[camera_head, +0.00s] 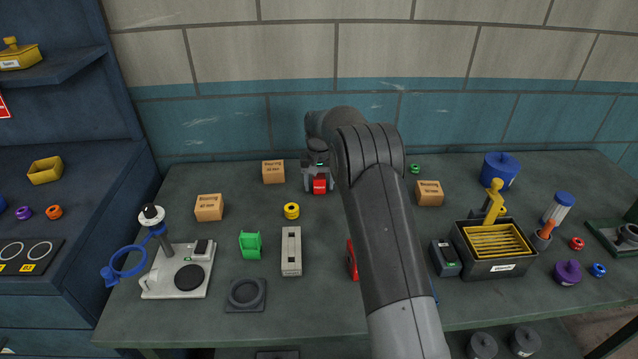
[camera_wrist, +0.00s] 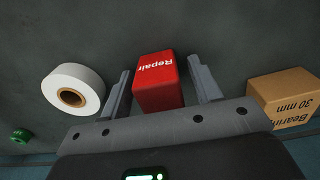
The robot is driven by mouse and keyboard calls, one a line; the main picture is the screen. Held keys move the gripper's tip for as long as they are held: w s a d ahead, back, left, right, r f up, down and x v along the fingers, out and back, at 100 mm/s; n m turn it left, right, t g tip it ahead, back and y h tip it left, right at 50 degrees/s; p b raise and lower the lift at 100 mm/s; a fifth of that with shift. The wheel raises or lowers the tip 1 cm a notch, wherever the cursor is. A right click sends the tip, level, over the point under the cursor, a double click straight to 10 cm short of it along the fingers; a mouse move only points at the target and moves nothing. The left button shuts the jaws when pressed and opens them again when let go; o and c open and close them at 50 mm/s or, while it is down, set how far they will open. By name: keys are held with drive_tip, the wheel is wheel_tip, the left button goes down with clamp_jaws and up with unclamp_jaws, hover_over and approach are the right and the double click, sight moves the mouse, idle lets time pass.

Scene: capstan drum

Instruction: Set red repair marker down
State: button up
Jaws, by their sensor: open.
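The red repair marker (camera_wrist: 156,85), a red block lettered "Repair", stands between the two grey fingers of my gripper (camera_wrist: 160,72) in the wrist view. The fingers are open, with a visible gap on each side of the block. In the head view the red repair marker (camera_head: 319,186) shows at the back middle of the workbench (camera_head: 345,172), between the fingertips of my gripper (camera_head: 318,183). It appears to rest on the bench top, though its underside is hidden. My arm covers the area just right of it.
A white roll (camera_wrist: 73,90) and a cardboard bearing box (camera_wrist: 284,98) flank the gripper in the wrist view. A yellow ring (camera_head: 291,211) and a grey block (camera_head: 291,251) lie nearer the front. Another red object (camera_head: 351,260) is partly behind my arm. The tiled wall (camera_head: 230,125) stands behind.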

sight(319, 176)
drive_tip(key=shift+r, duration=0.1)
wheel_tip(319, 176, up, 12)
drive_tip(key=shift+r, duration=0.2)
drive_tip(key=s+d+r+t, duration=0.1)
drive_tip(key=s+d+r, duration=0.2)
drive_tip(key=s+r, duration=0.65)
drive_tip(key=s+d+r+t, duration=0.25)
drive_tip(key=s+r, duration=0.45)
drive_tip(key=s, duration=0.5)
drive_tip(key=s+d+f+t, duration=0.1)
drive_tip(key=s+d+f, duration=0.1)
drive_tip(key=s, duration=1.1)
drive_tip(key=s+d+f+t, duration=0.1)
drive_tip(key=s+f, duration=0.3)
drive_tip(key=s, duration=0.9)
drive_tip(key=shift+d+f, duration=0.2)
drive_tip(key=shift+d, duration=0.25)
